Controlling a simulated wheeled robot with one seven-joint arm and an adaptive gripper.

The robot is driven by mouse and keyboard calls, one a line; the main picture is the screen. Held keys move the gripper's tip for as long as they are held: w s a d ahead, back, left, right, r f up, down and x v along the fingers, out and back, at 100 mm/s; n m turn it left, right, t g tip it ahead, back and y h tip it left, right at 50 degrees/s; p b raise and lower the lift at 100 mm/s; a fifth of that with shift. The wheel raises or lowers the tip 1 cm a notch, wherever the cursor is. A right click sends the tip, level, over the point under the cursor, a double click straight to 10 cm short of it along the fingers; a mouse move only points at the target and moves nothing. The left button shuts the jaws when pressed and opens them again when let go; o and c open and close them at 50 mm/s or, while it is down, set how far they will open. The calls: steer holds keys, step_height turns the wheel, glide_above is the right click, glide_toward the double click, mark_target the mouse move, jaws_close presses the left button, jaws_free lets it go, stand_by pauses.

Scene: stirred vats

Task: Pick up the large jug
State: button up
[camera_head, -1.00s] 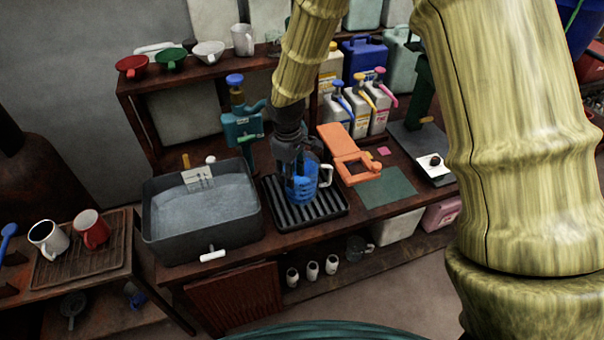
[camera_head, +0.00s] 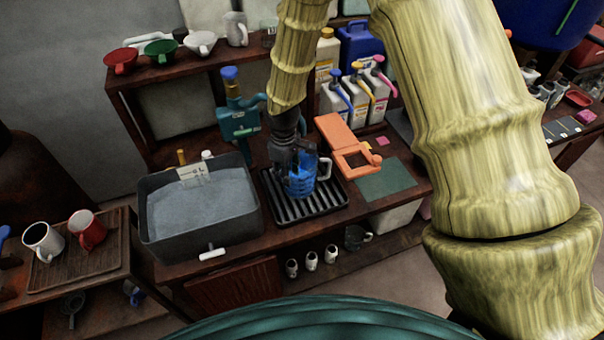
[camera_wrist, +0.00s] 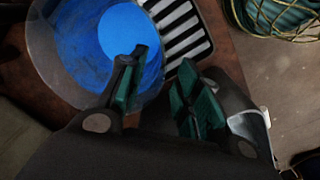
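A large clear jug (camera_head: 303,181) with blue liquid in it stands upright on a black ribbed tray (camera_head: 333,203), its handle (camera_head: 325,169) to the right. My gripper (camera_head: 292,168) points down at the jug's near left side and hides part of it. In the wrist view the jug (camera_wrist: 65,50) is seen from above with the blue liquid inside. My gripper's fingers (camera_wrist: 160,85) are apart there. One finger overlaps the jug's opening and the other is out past its rim. Whether either finger touches the wall cannot be told.
A grey basin (camera_head: 160,240) stands left of the tray. An orange stand (camera_head: 345,145) and a green mat (camera_head: 385,180) lie to the right. A teal pump (camera_head: 237,120) and several pump bottles (camera_head: 333,98) stand behind.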

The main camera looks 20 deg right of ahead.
mark_target(290, 190)
steer(key=f+p, duration=0.2)
steer(key=f, duration=0.1)
steer(key=shift+w+d, duration=0.15)
steer(key=shift+d, duration=0.2)
steer(key=shift+f, duration=1.05)
jaws_close()
